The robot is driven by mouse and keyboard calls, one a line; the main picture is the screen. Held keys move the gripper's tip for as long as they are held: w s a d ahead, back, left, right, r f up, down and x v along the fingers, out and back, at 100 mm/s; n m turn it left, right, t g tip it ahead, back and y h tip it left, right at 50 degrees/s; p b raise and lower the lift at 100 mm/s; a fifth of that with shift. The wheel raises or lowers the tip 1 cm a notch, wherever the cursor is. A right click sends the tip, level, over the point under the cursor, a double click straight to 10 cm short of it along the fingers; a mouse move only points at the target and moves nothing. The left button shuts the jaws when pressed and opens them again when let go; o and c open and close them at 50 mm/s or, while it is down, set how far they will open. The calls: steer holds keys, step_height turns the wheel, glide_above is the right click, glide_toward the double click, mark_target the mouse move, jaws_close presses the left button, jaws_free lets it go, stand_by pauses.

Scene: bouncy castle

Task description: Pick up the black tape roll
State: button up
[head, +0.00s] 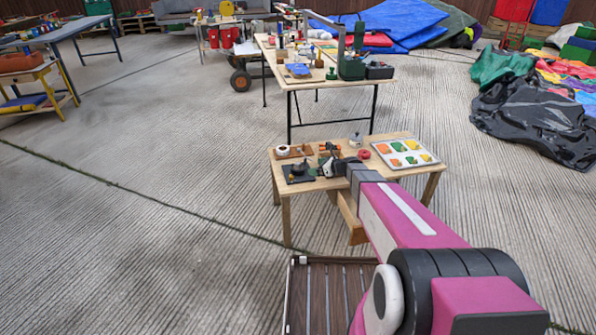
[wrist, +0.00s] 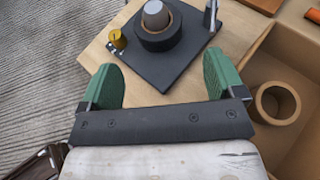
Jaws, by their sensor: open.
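The black tape roll (wrist: 160,43) sits on a dark square plate (wrist: 150,72), around a grey round-topped post (wrist: 155,14). Its brown core shows inside the black ring. In the head view the dark plate (head: 290,179) lies at the left front of the small wooden table, with dark shapes on it too small to tell apart. My gripper (wrist: 160,76) is open and empty. Its two green fingers are wide apart and point toward the plate, with the roll ahead of and between them, not touching. In the head view my arm hides part of the table around the gripper.
A brass-coloured cylinder (wrist: 117,38) stands left of the roll, and a metal upright (wrist: 211,15) stands right. A wooden box (wrist: 252,62) holding a tan ring (wrist: 275,102) is close to my right finger. A tray of coloured pieces (head: 404,154) lies at the table's right.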

mark_target(301, 167)
steer(key=x, duration=0.4)
steer(key=shift+w+a+f, duration=0.15)
steer(key=shift+w+a, duration=0.05)
steer(key=shift+a, duration=0.05)
steer(key=shift+s+x, duration=0.2)
steer(key=shift+x, duration=2.7)
steer(key=shift+a, duration=0.1)
steer(key=shift+c, duration=0.3)
steer(key=c, duration=0.6)
